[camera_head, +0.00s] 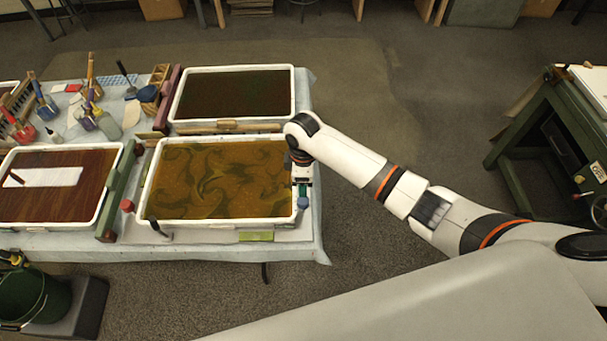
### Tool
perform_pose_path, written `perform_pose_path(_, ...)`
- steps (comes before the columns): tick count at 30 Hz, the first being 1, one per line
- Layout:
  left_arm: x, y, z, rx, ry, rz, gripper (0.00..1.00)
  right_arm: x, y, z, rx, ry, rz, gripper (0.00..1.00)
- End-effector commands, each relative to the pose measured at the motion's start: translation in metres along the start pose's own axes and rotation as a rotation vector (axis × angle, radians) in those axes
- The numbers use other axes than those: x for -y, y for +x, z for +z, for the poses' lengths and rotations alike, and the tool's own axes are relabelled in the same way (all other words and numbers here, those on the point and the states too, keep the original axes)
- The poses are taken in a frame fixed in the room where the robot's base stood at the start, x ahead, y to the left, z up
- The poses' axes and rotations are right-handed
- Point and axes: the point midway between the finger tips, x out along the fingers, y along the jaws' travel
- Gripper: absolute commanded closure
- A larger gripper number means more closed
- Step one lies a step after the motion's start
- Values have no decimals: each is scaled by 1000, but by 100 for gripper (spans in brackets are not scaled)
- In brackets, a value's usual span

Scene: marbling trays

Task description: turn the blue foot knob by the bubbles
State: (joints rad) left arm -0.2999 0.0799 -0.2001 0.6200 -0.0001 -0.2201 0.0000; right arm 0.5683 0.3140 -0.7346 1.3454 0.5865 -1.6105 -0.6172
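The blue foot knob (303,202) is at the near right corner of the front tray (215,222), which holds amber liquid with dark green swirls. My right arm comes in from the right, and my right gripper (303,188) points down just above or at the blue knob. Its fingers are too small and partly hidden, so I cannot tell whether they are open, shut or touching the knob. A red knob (127,205) is at the tray's near left corner. No bubbles can be made out clearly. My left gripper is not in view.
A small green strip (256,236) lies at the tray's front edge. A dark-filled tray (233,67) is behind, and a reddish-brown one (60,226) is left. Brushes and jars stand at the back left. A green bucket (33,297) is low left. Floor right of the table is clear.

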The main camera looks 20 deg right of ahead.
Motion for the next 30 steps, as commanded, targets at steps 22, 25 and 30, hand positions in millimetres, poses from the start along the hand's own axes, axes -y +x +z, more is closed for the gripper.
perform_pose_path(22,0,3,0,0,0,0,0,0,-25,0,0,0,0,46)
perform_pose_path(25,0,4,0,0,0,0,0,-3,-24,1,4,2,2,46)
perform_pose_path(30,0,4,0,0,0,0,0,-46,-10,8,70,61,7,46)
